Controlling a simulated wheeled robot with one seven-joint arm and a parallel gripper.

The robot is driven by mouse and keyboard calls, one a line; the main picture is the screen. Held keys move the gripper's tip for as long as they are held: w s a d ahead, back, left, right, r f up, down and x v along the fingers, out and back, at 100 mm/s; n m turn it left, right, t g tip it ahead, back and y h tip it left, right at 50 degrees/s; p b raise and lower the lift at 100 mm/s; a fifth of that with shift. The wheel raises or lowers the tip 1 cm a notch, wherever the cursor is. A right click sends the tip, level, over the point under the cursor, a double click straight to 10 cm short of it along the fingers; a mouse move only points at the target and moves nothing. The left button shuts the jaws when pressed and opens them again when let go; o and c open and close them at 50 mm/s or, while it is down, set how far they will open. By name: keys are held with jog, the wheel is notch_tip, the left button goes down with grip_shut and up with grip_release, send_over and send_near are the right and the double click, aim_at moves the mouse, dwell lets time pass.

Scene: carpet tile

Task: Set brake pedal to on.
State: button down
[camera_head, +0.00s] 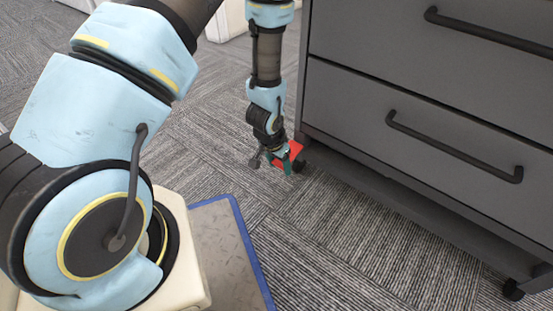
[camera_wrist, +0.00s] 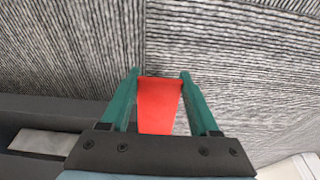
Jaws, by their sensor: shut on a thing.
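The brake pedal (camera_head: 289,152) is a red tab low at the near left corner of the dark grey drawer cabinet (camera_head: 405,128), just by a black caster. In the wrist view the red pedal (camera_wrist: 160,102) lies between the two green fingers of my gripper (camera_wrist: 160,78). My gripper (camera_head: 277,163) reaches straight down to the pedal in the head view. The fingers are shut on the pedal, one at each side. The pedal's base and the caster are partly hidden by my gripper.
Striped grey carpet (camera_head: 345,240) is open in front of the cabinet. The cabinet's lower edge and drawer handles (camera_head: 450,145) are to the right of my arm. Another caster (camera_head: 512,290) stands at the cabinet's right end.

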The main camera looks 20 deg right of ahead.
jog(key=shift+f, duration=0.75)
jog(key=shift+c, duration=0.6)
grip_release()
jog(key=shift+d+p, duration=0.15)
jog(key=shift+p, duration=0.15)
jog(key=p+v, duration=0.5)
jog(key=v, duration=0.5)
jog(key=shift+r, duration=0.4)
